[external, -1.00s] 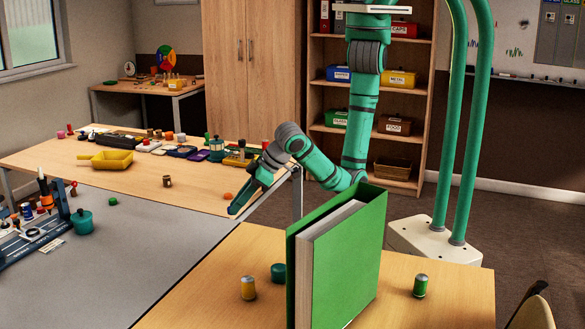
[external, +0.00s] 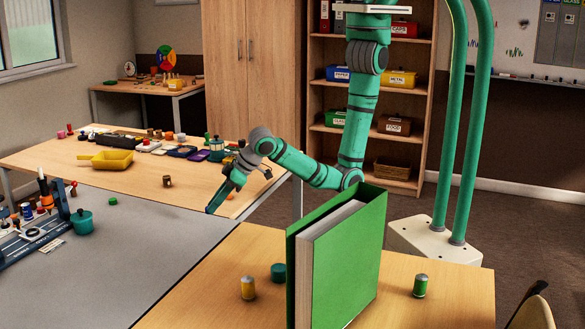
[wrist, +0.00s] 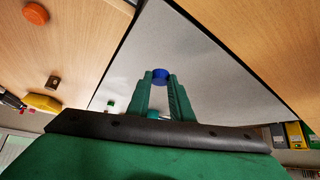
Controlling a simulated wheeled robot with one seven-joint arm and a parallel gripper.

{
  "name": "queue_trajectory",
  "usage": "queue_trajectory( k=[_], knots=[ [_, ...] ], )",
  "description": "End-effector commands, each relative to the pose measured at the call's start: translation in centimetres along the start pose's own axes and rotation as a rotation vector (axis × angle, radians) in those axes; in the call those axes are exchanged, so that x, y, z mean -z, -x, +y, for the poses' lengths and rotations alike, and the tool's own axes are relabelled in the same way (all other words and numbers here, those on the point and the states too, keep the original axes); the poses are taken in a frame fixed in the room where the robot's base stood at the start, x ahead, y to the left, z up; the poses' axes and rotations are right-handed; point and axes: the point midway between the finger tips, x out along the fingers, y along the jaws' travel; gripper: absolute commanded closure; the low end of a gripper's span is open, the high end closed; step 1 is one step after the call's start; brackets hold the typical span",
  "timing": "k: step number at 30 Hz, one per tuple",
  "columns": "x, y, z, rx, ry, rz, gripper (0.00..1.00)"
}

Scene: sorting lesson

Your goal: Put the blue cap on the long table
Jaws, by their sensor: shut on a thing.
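The blue cap (wrist: 160,76) sits between the fingertips of my gripper (wrist: 161,84) in the wrist view. My gripper is shut on it. In the external view my gripper (external: 211,209) points down over the far right part of the grey tabletop (external: 150,240), close to the edge of the long wooden table (external: 205,190). I cannot make out the cap in the external view. Whether "the long table" means this wooden table, the frames do not say.
The wooden table holds a yellow scoop-like tray (external: 106,160), a small brown piece (external: 167,181), an orange disc (wrist: 36,13) and several items along its back. A green binder (external: 345,255) stands upright on the nearer wooden table. A teal pot (external: 82,221) stands on the grey top.

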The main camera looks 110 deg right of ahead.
Motion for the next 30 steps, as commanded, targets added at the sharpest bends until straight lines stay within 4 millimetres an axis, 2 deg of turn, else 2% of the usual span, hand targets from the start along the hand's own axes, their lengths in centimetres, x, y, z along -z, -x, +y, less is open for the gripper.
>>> queue_trajectory(
  k=[1,6,12,15,21,25,30],
  knots=[
    [-0.4,1.2,-1.8,0.003,0.009,0.002,1.0],
    [-2.4,5.5,-6.4,-0.012,0.006,-0.002,1.0],
    [-5.2,10.9,-10.8,-0.029,-0.018,0.002,1.0],
    [-6.6,13.4,-12.2,-0.035,-0.038,0.005,1.0],
    [-8.6,16.7,-13.8,-0.042,-0.069,0.007,1.0],
    [-9.2,17.5,-14.1,-0.045,-0.078,0.008,1.0],
    [-9.3,17.6,-14.1,-0.047,-0.081,0.007,1.0]
  ],
)
